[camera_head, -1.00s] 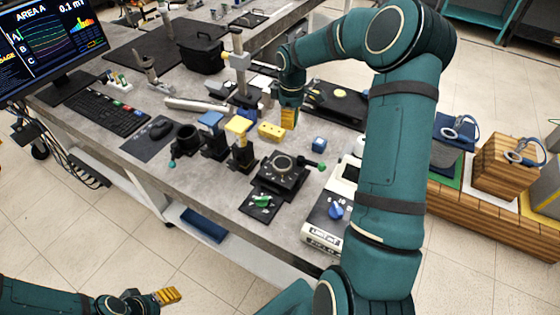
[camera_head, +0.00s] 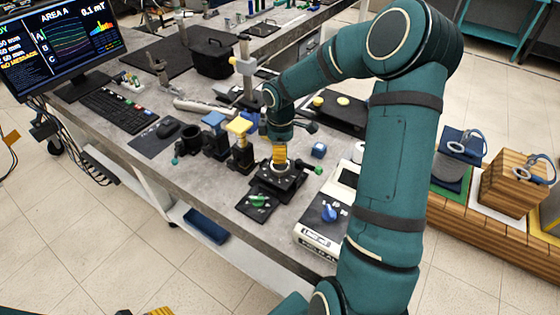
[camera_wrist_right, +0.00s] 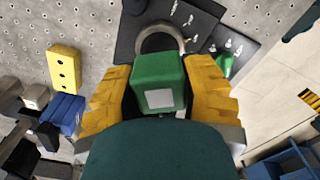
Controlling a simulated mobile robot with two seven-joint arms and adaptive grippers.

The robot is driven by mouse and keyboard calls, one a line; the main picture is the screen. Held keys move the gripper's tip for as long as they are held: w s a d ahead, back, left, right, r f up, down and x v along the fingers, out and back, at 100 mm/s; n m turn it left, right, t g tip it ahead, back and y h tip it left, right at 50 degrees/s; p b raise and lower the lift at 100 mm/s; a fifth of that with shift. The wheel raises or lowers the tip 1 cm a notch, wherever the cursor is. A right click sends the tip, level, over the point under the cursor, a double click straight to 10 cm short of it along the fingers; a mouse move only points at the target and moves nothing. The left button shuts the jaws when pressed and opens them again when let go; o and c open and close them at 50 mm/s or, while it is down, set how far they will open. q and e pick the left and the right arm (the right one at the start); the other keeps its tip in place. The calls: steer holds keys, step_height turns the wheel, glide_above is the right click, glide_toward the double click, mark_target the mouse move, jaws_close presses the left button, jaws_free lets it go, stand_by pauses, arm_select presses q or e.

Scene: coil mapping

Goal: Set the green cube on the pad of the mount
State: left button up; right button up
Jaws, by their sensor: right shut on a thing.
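My right gripper (camera_head: 280,158) is shut on the green cube (camera_wrist_right: 158,72). In the right wrist view the cube sits between the yellow fingers, with a pale square on its near face. The cube is hidden by the fingers in the head view. The black mount (camera_head: 262,183) lies directly below the fingertips, and its round top ring also shows beyond the cube in the right wrist view (camera_wrist_right: 160,35). I cannot tell whether the cube touches the pad, which is mostly hidden. My left gripper (camera_head: 158,312) barely shows at the bottom edge.
A black plate with a green knob (camera_head: 258,201) lies in front of the mount. Blue-topped (camera_head: 213,119) and yellow-topped (camera_head: 239,126) stands are to its left.

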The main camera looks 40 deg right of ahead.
steer(key=shift+f+b, duration=0.35)
steer(key=shift+f, duration=1.45)
steer(key=shift+f, duration=0.2)
steer(key=o, duration=1.1)
steer(key=shift+r, duration=0.1)
steer(key=shift+r, duration=0.2)
step_height(320, 180, up, 12)
steer(key=shift+f+p, duration=0.1)
steer(key=shift+p, duration=1.1)
